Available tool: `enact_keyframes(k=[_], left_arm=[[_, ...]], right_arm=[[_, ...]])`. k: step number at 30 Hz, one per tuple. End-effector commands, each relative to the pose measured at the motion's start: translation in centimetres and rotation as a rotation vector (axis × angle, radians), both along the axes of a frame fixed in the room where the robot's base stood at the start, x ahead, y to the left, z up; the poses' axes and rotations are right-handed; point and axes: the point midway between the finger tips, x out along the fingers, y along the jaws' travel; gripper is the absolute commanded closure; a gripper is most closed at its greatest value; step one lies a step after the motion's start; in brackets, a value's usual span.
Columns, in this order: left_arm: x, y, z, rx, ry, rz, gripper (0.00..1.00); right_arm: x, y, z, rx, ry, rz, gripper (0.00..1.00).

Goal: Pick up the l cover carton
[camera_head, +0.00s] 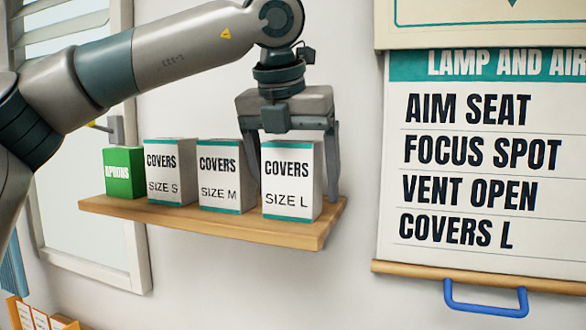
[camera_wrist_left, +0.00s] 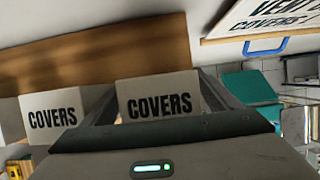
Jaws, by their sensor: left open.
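The L cover carton (camera_head: 288,182) is a white box with teal edges marked "COVERS SIZE L", standing upright on the wooden shelf (camera_head: 250,232), the rightmost of the cartons. My left gripper (camera_head: 296,172) is open and reaches down from above, one finger on each side of this carton. In the left wrist view a carton marked "COVERS" (camera_wrist_left: 158,98) shows between the two fingers (camera_wrist_left: 160,105). Whether the fingers touch it cannot be told. My right gripper is not in view.
The size M carton (camera_head: 219,178) stands close to the left of the L carton. The size S carton (camera_head: 170,175) and a green box (camera_head: 123,172) stand further left. A wall chart (camera_head: 480,170) hangs to the right, with a blue handle (camera_head: 486,308) below.

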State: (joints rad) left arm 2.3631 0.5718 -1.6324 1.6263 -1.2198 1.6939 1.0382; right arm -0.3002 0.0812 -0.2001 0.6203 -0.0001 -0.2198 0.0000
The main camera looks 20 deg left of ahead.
Motion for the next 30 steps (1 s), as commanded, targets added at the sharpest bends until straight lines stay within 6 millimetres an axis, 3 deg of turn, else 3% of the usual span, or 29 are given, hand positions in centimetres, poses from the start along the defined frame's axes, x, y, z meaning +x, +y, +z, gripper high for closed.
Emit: enact_keyframes(k=[14,21,30], left_arm=[[0.05,-0.01,-0.21,0.000,0.000,0.000,0.17],[0.05,-0.01,-0.20,0.000,0.000,0.000,0.64],[0.06,-0.02,-0.12,0.000,0.000,0.000,0.64]], right_arm=[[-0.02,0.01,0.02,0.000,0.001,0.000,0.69],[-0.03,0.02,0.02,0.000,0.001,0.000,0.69],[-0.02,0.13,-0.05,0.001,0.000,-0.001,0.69]])
